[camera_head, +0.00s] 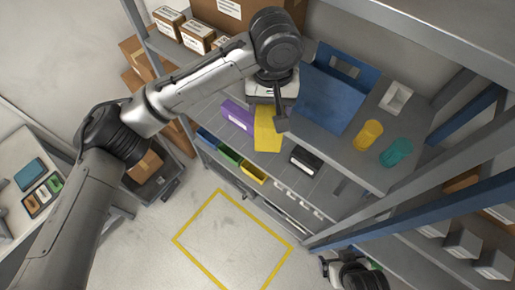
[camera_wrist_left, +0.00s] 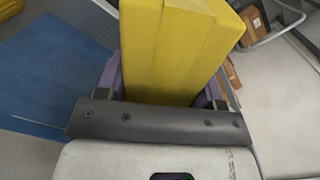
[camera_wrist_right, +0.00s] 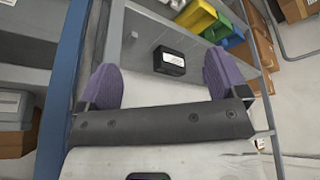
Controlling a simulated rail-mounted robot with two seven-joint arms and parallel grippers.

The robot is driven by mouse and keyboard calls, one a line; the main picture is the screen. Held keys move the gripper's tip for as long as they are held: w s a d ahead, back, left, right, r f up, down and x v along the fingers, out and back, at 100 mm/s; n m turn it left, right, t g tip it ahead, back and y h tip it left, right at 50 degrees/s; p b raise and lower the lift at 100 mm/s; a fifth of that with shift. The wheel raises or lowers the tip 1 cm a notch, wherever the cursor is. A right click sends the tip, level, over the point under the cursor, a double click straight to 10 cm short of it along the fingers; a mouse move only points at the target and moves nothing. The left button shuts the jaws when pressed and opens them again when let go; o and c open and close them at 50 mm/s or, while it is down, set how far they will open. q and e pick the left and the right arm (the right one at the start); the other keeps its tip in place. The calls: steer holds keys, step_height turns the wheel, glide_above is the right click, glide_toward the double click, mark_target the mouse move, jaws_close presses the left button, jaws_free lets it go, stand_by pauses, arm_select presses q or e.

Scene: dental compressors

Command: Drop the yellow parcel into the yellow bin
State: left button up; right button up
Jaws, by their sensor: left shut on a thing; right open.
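The yellow parcel (camera_head: 268,130) is a tall block held in my left gripper (camera_head: 272,112), in front of the shelf. In the left wrist view the parcel (camera_wrist_left: 175,50) sits between the two purple fingers, and the left gripper is shut on it. The yellow bin (camera_head: 253,175) is a small open bin at the near end of a row on a lower shelf, below the parcel and apart from it. It also shows at the top of the right wrist view (camera_wrist_right: 196,16). My right gripper (camera_wrist_right: 163,78) is open and empty; the head view shows only its arm low down.
A green bin (camera_head: 229,156) and a blue bin (camera_head: 207,137) stand beside the yellow bin. A purple box (camera_head: 238,114) and a black box (camera_head: 305,160) are close by. Yellow (camera_head: 367,134) and teal (camera_head: 396,152) cups stand on the upper shelf. Floor inside the yellow outline is clear.

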steer(key=w+a+r+t, duration=0.1)
steer(key=w+r+t, duration=0.1)
steer(key=w+r, duration=0.3)
steer(key=n+t, duration=1.2)
steer(key=n, duration=2.1)
glide_toward(263, 142)
steer(key=shift+n+h, duration=0.3)
steer(key=shift+h, duration=0.1)
steer(key=w, duration=1.1)
steer(key=shift+w+r, duration=0.1)
steer(key=shift+w, duration=0.25)
